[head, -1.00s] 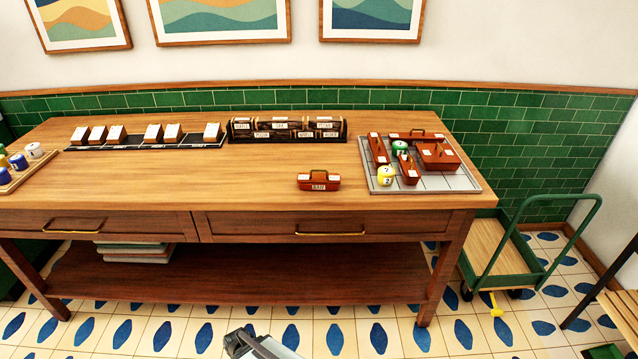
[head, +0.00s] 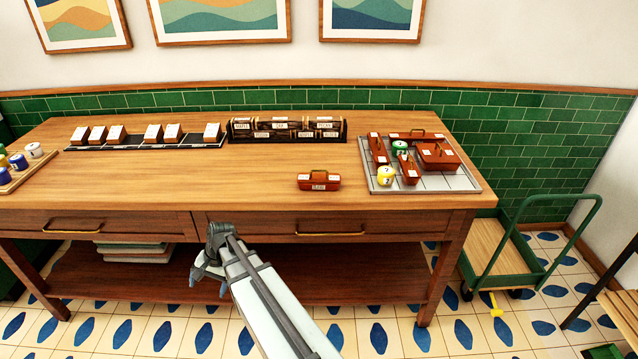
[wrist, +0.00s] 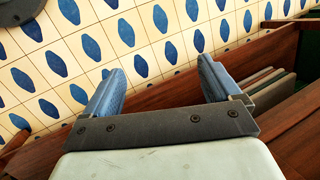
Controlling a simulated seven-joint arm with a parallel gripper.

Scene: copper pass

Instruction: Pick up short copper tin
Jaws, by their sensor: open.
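A copper-coloured tin with a handle and a white label (head: 318,181) stands alone near the front edge of the wooden table (head: 250,180). More copper tins of differing lengths stand on the gridded grey tray (head: 455,183) to its right; a small one (head: 409,169) is near the tray's middle. I cannot tell for sure which is the short tin. My gripper (head: 208,284) is in front of the table, below its top and left of the lone tin. In the wrist view my gripper (wrist: 161,68) is open and empty, over floor and lower shelf; no tin shows there.
Yellow (head: 386,175) and green (head: 400,148) canisters share the tray. A black rack of labelled dark boxes (head: 286,130) and a row of white-topped blocks (head: 153,134) stand at the back. A green cart (head: 490,285) is at the right. The table's middle is clear.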

